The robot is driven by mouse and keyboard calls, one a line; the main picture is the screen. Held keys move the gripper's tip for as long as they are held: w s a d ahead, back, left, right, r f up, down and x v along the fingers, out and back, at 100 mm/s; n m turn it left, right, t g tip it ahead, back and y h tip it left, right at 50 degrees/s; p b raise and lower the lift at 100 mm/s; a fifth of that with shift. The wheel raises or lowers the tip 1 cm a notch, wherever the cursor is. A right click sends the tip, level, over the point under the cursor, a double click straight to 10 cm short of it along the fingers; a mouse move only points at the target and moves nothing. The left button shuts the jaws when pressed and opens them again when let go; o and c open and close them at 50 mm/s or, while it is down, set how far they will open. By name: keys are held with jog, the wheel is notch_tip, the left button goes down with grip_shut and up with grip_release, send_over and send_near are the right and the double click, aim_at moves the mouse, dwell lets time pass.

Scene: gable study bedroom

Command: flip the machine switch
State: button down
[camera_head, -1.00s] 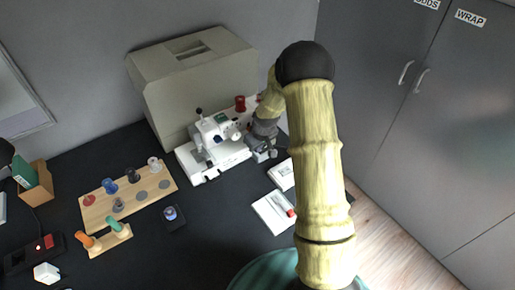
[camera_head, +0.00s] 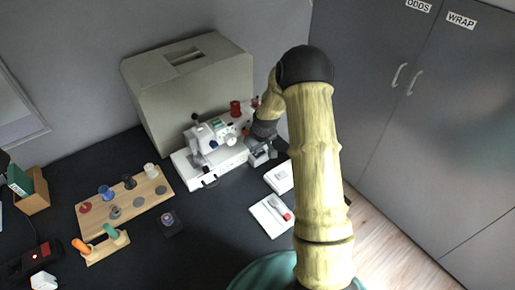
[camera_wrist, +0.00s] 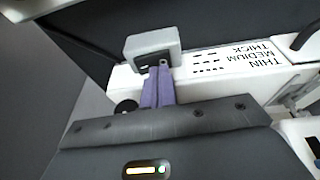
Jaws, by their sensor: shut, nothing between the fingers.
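The white sewing machine (camera_head: 212,150) stands on the dark desk in front of a grey case. A grey box with a dark recess (camera_wrist: 143,61), which looks like the switch housing, sits at the machine's end. My gripper (camera_wrist: 163,70) has purple fingers, shut and empty, with tips right at this recess. Whether they touch it, and the switch position, I cannot tell. In the head view my gripper (camera_head: 262,152) is at the machine's right end, partly hidden by my arm.
The grey case (camera_head: 190,85) stands close behind the machine. A red spool (camera_head: 235,108) is on the machine's top. A wooden spool board (camera_head: 125,200) lies left, a white card with a red-tipped item (camera_head: 272,215) in front. Grey cabinets (camera_head: 430,130) stand right.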

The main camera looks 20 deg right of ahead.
jog(key=r+p, duration=0.2)
jog(key=r, duration=0.1)
jog(key=r+p, duration=0.1)
jog(key=shift+a+r, duration=0.3)
jog(key=shift+r, duration=0.05)
jog(key=shift+s+r+b, duration=0.25)
jog(key=shift+r+b, duration=0.1)
jog(key=shift+b, duration=0.05)
notch_tip(320, 180, up, 8)
send_over(257, 156)
jog(key=s, duration=0.3)
jog(key=shift+w+a+b, duration=0.1)
jog(key=shift+a+b, duration=0.25)
jog(key=shift+a, duration=0.1)
jog(key=s+a+r+m+p, duration=0.1)
jog(key=s+r, duration=0.4)
jog(key=s, duration=0.6)
jog(key=s+a+r+m+p, duration=0.2)
jog(key=s+r, duration=0.3)
jog(key=s, duration=0.7)
jog(key=shift+a+m+g+h+p, duration=0.3)
jog(key=shift+m+g+p, duration=0.15)
jog(key=shift+p, duration=0.4)
